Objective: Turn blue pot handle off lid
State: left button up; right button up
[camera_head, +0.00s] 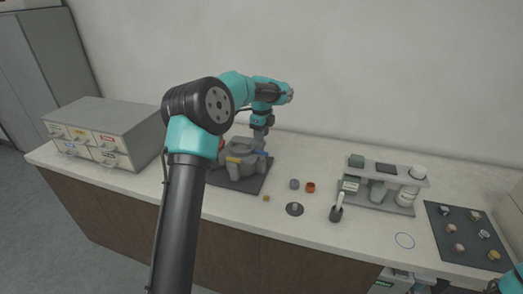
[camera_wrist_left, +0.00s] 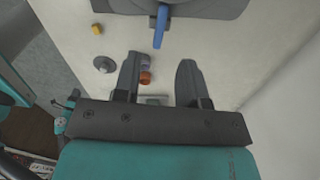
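The grey pot-like press (camera_head: 236,168) stands on a dark mat (camera_head: 246,187) on the counter. Its blue handle (camera_head: 262,153) sticks out at the right side of the lid. In the left wrist view the blue handle (camera_wrist_left: 160,27) hangs from the round grey edge at the top, pointing toward my fingers. My left gripper (camera_head: 262,137) is above the handle's side of the press. The wrist view shows its two fingers (camera_wrist_left: 160,62) apart with nothing between them, short of the handle. My right gripper is not visible; only a bit of that arm shows at the lower right corner.
Right of the mat lie a small yellow cube (camera_head: 266,198), a grey cup (camera_head: 294,184), an orange cup (camera_head: 311,187) and a dark disc (camera_head: 294,209). A grey rack (camera_head: 405,208) and a dark knob mat (camera_head: 447,236) stand further right. A drawer cabinet (camera_head: 100,120) is left.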

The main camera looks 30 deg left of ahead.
aim_at(261, 151)
pick_arm(q)
notch_tip(261, 151, down, 8)
jog(key=shift+r, duration=0.2)
grip_shut()
dwell(0.4)
